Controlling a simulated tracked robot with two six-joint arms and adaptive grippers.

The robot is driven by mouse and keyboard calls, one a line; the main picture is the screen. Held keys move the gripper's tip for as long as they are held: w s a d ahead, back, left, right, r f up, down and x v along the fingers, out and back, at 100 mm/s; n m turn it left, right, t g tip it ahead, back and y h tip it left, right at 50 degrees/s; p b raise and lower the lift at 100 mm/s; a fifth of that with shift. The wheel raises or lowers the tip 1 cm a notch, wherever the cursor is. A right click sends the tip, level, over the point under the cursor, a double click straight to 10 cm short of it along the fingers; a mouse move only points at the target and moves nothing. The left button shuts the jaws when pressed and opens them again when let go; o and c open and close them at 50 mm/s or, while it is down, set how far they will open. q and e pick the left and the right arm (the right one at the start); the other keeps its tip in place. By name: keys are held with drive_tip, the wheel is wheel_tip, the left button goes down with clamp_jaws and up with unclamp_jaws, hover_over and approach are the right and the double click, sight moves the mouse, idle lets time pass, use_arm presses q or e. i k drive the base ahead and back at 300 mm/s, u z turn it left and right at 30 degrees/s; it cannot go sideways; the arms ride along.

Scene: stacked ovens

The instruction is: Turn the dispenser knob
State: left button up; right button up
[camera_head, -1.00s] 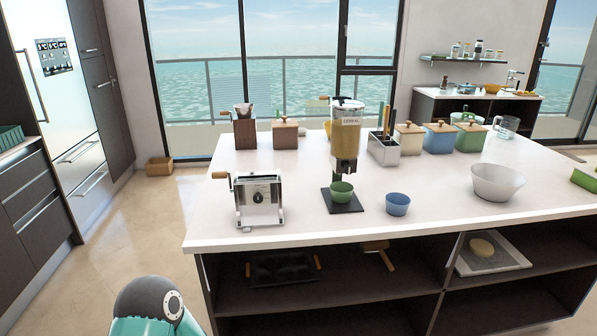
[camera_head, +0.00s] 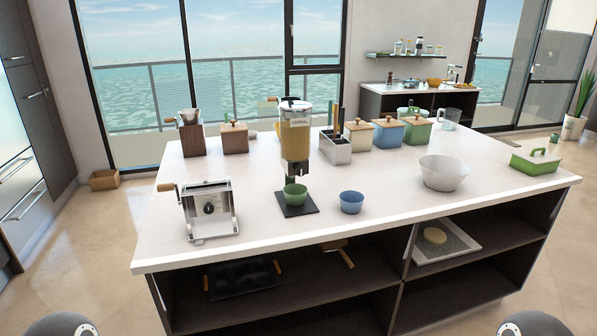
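A cereal dispenser (camera_head: 295,138) with a clear container and a "CEREAL" label stands on the white island counter. A green bowl (camera_head: 296,194) sits under its outlet on a black base (camera_head: 283,207). The dispenser's knob is too small to make out clearly in this view. Neither of my grippers shows; only rounded dark parts of my arms appear at the bottom edge, well short of the counter.
A blue bowl (camera_head: 351,202) stands right of the dispenser, and a silver crank machine (camera_head: 209,210) stands to its left. A white bowl (camera_head: 443,172), a utensil holder (camera_head: 335,148) and several lidded boxes are also on the counter (camera_head: 400,215). Open shelves lie below the countertop.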

sight(300, 170)
drive_tip(key=u, duration=0.05)
drive_tip(key=i, duration=0.9)
drive_tip(key=z, duration=0.1)
